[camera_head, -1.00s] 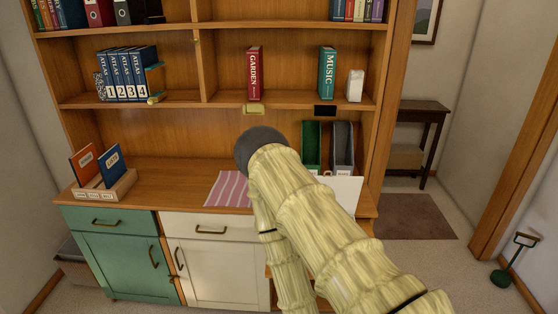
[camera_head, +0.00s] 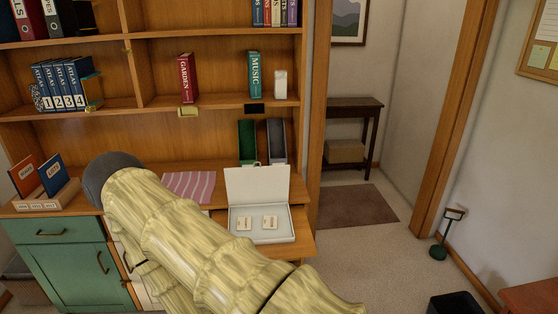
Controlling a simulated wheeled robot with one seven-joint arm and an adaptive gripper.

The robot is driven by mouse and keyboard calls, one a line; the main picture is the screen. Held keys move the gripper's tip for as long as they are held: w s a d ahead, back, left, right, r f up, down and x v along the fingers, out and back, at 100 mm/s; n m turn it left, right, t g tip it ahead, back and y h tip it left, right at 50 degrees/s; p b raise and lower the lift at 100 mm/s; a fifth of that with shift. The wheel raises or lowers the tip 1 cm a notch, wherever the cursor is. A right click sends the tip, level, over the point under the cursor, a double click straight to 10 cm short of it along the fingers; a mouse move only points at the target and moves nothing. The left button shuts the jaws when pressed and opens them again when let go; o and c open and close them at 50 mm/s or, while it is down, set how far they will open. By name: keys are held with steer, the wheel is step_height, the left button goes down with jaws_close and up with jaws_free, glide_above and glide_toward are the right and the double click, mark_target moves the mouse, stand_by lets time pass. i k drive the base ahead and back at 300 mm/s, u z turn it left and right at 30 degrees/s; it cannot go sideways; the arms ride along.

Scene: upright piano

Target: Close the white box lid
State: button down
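The white box (camera_head: 283,234) stands at the right end of the cabinet, on what looks like a pulled-out drawer or shelf. Its white lid (camera_head: 258,184) is up, standing roughly upright at the back edge. Two small pale labelled pieces (camera_head: 256,222) lie inside the box. My arm, in a yellow bamboo-like pattern, crosses the lower left of the picture and ends in a dark rounded part to the left of the box. No gripper fingers show, so whether my gripper is open or shut is hidden.
A pink striped mat (camera_head: 189,186) lies left of the box. A green file holder (camera_head: 247,141) and a grey one (camera_head: 277,141) stand behind the lid. An orange book and a blue book stand in a wooden holder (camera_head: 50,202) at left.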

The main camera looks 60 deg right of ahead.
mark_target(260, 184)
steer(key=k, duration=0.3)
steer(key=z, duration=0.75)
